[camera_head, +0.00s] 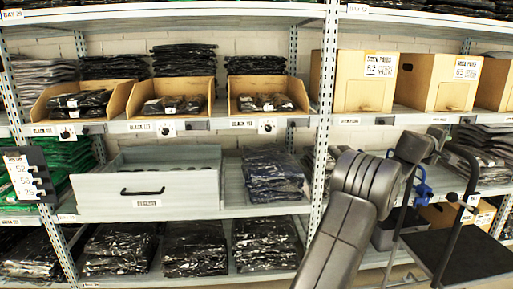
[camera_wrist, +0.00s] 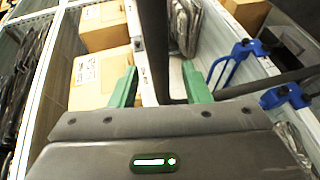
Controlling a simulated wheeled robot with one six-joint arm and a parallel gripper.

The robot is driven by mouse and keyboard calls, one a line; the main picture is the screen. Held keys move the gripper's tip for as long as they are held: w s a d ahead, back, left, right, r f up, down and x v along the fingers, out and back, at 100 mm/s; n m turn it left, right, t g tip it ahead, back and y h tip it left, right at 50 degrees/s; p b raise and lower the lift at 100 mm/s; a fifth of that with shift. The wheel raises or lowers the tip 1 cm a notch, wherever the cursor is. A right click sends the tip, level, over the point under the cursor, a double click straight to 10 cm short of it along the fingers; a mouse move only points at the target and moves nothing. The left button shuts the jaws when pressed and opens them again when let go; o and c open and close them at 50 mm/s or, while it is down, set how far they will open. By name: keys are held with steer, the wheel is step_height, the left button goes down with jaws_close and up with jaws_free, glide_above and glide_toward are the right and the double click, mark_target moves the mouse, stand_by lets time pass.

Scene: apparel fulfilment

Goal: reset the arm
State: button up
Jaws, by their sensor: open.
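My arm (camera_head: 338,240) rises from the bottom of the head view, right of centre, in front of the shelving. My gripper (camera_wrist: 160,84) shows in the wrist view with its two green fingers spread apart and no item held between them. A dark upright bar passes through the view between the fingers. In the head view the fingers cannot be made out.
Shelving holds open cardboard bins (camera_head: 178,95) of black bagged garments, a grey drawer (camera_head: 150,185) and cardboard boxes (camera_head: 364,80). A dark-framed cart (camera_head: 462,255) stands at the right, close to my arm. Blue clamps (camera_wrist: 285,95) show in the wrist view.

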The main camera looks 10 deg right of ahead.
mark_target(445, 146)
steer(key=shift+p+x, duration=1.05)
steer(key=shift+x, duration=0.95)
steer(key=shift+a, duration=0.1)
